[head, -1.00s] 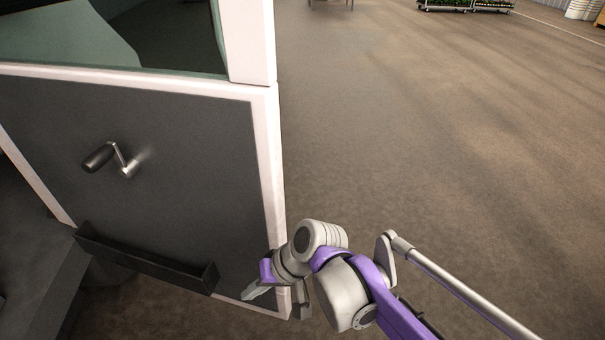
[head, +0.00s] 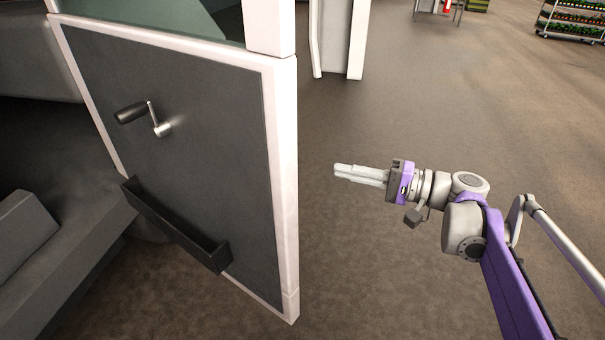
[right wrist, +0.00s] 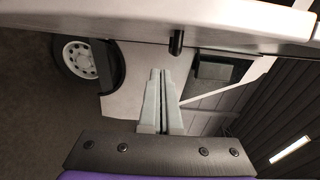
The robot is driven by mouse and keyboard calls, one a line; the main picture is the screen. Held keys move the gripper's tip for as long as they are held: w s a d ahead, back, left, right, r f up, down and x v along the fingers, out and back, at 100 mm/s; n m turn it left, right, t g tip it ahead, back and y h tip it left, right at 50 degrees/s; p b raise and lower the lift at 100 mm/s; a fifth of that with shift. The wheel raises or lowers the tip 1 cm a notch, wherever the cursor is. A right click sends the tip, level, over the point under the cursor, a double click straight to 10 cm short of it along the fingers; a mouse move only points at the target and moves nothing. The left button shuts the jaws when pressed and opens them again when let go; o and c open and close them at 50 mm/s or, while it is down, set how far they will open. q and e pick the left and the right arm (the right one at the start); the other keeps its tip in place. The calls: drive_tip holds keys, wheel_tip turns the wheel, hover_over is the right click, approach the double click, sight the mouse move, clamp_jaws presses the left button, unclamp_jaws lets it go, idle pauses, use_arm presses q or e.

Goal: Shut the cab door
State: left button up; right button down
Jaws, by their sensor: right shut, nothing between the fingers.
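The cab door (head: 215,110) stands open at the left of the head view, its inner side towards me. It has a dark panel, a pale frame, a crank handle (head: 146,117) and a low door pocket (head: 175,228). My right gripper (head: 337,170) is shut and empty, to the right of the door's free edge and apart from it in the picture. In the right wrist view the shut fingers (right wrist: 160,100) point towards a white vehicle body (right wrist: 118,62) with a wheel (right wrist: 80,58). My left gripper is not in view.
Dark steps or sills (head: 60,265) lie left of the door. A white post-like structure (head: 338,40) stands behind it. A table (head: 440,8) and a plant trolley (head: 575,20) are far off. The brown floor right of the door is clear.

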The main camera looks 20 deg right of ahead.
sight(295, 167)
drive_tip(key=x, duration=0.3)
drive_tip(key=s+a+x, duration=0.1)
drive_tip(key=x, duration=0.2)
drive_tip(key=r+x, duration=0.1)
drive_tip(key=x, duration=0.3)
drive_tip(key=shift+s+a, duration=0.2)
drive_tip(key=shift+s, duration=0.1)
drive_tip(key=shift+s+a, duration=0.3)
drive_tip(key=shift+a, duration=0.1)
